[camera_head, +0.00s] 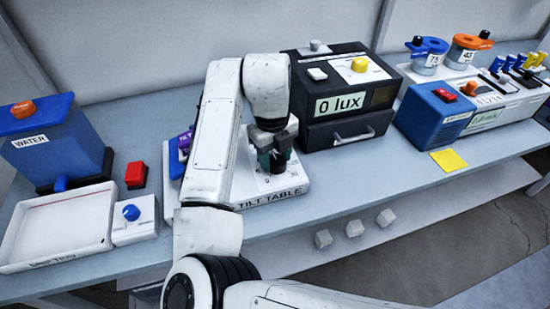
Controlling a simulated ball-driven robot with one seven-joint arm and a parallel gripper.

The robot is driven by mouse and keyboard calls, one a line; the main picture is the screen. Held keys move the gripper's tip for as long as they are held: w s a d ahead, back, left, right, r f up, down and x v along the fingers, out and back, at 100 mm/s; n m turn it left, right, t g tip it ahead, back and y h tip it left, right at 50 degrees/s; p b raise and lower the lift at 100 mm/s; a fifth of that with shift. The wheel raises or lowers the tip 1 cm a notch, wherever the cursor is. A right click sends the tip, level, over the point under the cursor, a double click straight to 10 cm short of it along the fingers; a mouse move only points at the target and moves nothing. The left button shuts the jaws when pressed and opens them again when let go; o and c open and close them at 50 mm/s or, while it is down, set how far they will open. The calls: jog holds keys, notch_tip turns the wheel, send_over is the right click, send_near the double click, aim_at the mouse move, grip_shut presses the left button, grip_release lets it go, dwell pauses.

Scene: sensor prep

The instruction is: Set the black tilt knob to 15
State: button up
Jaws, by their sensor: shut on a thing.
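The white tilt table (296,186), labelled "TILT TABLE", sits on the bench left of centre. My gripper (275,165) points down at the right part of the tilt table, over its pale dial plate. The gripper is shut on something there. The black tilt knob is hidden by the gripper, so its setting and the dial marks cannot be read. My white arm covers the middle of the tilt table.
A dark box reading "0 lux" (340,105) stands close right of my gripper. A blue WATER tank (55,145), a white tray (60,228), a red button (136,175) and a blue-knobbed box (134,219) are left.

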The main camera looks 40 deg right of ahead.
aim_at(273, 161)
jog(key=shift+r+m, duration=0.1)
jog(key=shift+m, duration=0.4)
jog(key=o, duration=1)
jog(key=shift+o, duration=0.2)
notch_tip(273, 161, up, 11)
jog(key=shift+a, duration=0.3)
jog(key=shift+f, duration=0.2)
